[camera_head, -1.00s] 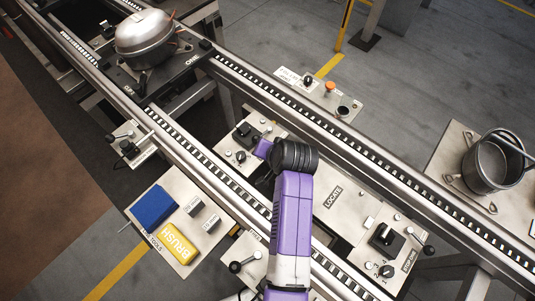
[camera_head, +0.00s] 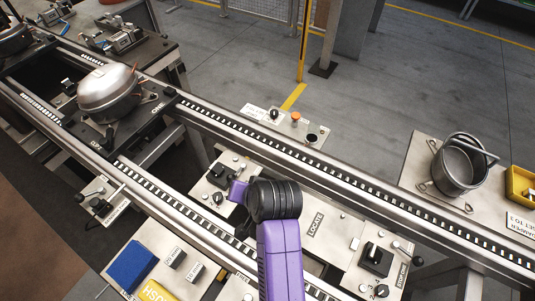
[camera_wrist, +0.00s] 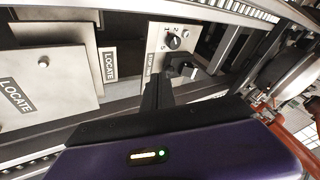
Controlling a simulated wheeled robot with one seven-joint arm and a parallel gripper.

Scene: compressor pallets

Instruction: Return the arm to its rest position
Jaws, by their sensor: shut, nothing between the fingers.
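My arm is purple with a black wrist joint and reaches up from the bottom of the head view over the conveyor. My gripper shows in the wrist view (camera_wrist: 160,98) as dark fingers brought together, with nothing between them. In the head view the gripper is mostly hidden behind the wrist joint. In the wrist view the fingers point toward a small control panel (camera_wrist: 166,50) with black knobs. How far the fingertips are from the panel I cannot tell.
A metal compressor (camera_head: 108,92) sits on a pallet on the conveyor at the left. Conveyor rails (camera_head: 350,177) run on both sides of the arm. A LOCATE plate (camera_head: 335,222) lies right of the wrist. A blue block (camera_head: 131,266) lies front left; a metal pot (camera_head: 457,166) stands at right.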

